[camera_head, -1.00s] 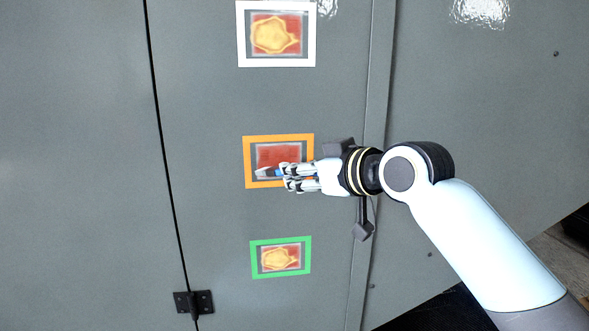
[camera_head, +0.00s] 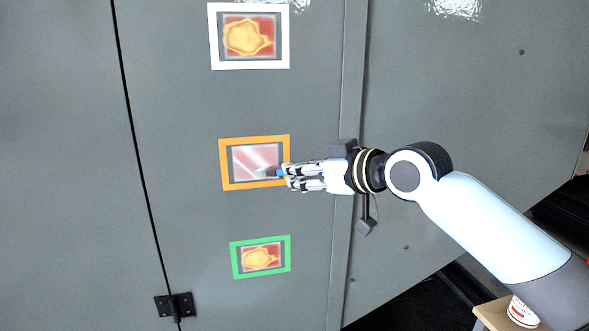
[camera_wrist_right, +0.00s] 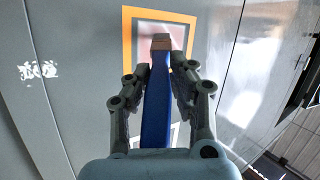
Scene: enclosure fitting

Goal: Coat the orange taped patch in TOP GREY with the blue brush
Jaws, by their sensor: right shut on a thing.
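The orange taped patch (camera_head: 254,162) is on the grey enclosure door, between a white-framed and a green-framed patch. Its inside is pale pinkish-grey with lighter streaks. My right gripper (camera_head: 286,175) is at the patch's right edge, shut on the blue brush (camera_head: 279,173). In the right wrist view the brush's blue handle (camera_wrist_right: 157,105) lies between the fingers, and its tan-brown bristle end (camera_wrist_right: 161,42) overlaps the patch (camera_wrist_right: 177,33). I cannot tell whether the bristles touch the surface. My left gripper is not in view.
The white-framed patch (camera_head: 249,37) above and the green-framed patch (camera_head: 261,258) below each show a yellow blotch on red. A black hinge (camera_head: 173,305) is at lower left. A tin with a red-and-white label (camera_head: 522,311) stands on a wooden surface (camera_head: 492,313) at lower right.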

